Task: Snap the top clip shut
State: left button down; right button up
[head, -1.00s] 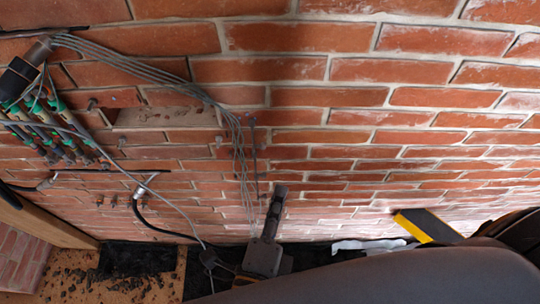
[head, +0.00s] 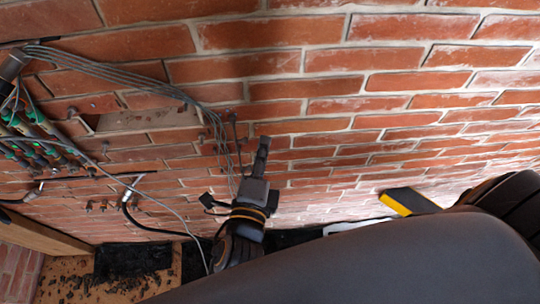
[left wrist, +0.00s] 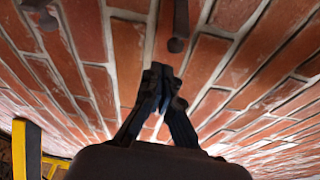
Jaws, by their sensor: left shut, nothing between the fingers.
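My left gripper (head: 264,143) is in front of the brick wall, fingers together and pointing up, with nothing between them. In the left wrist view its closed fingertips (left wrist: 160,72) are at the middle. A thin dark strip (head: 236,135), possibly a clip, stands on the wall just left of the fingers, beside the grey cable bundle (head: 150,82). In the left wrist view a dark strip with a rounded end (left wrist: 178,25) hangs above the fingertips, apart from them. Another dark piece (left wrist: 45,15) is at upper left. I cannot tell which is the top clip or whether it is open.
Green-tipped connectors (head: 32,140) and a loose cable (head: 85,155) are at the left. A yellow and black object (head: 410,201) lies low on the right. A wooden beam (head: 40,236) and a littered board (head: 75,280) are at lower left. The wall at right is bare.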

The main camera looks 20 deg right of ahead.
pick_arm(q)
jog(key=shift+w+a+r, duration=0.1)
jog(key=shift+a+r, duration=0.1)
jog(key=shift+a, duration=0.85)
